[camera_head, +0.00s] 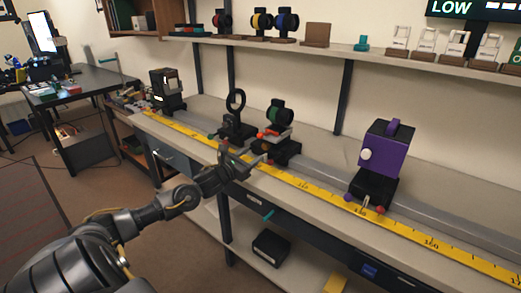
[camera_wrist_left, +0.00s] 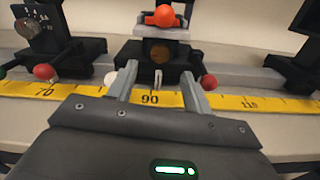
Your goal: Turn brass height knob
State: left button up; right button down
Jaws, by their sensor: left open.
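The brass height knob (camera_wrist_left: 160,52) shows in the left wrist view as a dark brown-gold disc on the front of a black carriage (camera_wrist_left: 134,54). My left gripper (camera_wrist_left: 159,72) is open in front of that carriage, its two grey fingers apart. The knob appears in the gap between the fingers, slightly above the fingertips, and I see no contact. The knob is hard to make out there. My right gripper is not in view.
An orange knob (camera_wrist_left: 163,15) sits above the brass one. A red ball (camera_wrist_left: 209,82) and a white ball (camera_wrist_left: 111,78) flank the carriage foot. A yellow ruler (camera_head: 320,191) runs along the bench. Neighbours are a black ring holder (camera_head: 236,100) and a purple unit (camera_head: 387,150).

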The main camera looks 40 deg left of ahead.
aim_at(264, 147)
pick_arm(q)
jog(key=w, duration=0.5)
jog(key=shift+w, duration=0.45)
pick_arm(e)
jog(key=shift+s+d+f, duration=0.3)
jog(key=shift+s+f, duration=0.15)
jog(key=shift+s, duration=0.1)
pick_arm(q)
jog(key=c, duration=1)
jog(key=shift+o, duration=0.2)
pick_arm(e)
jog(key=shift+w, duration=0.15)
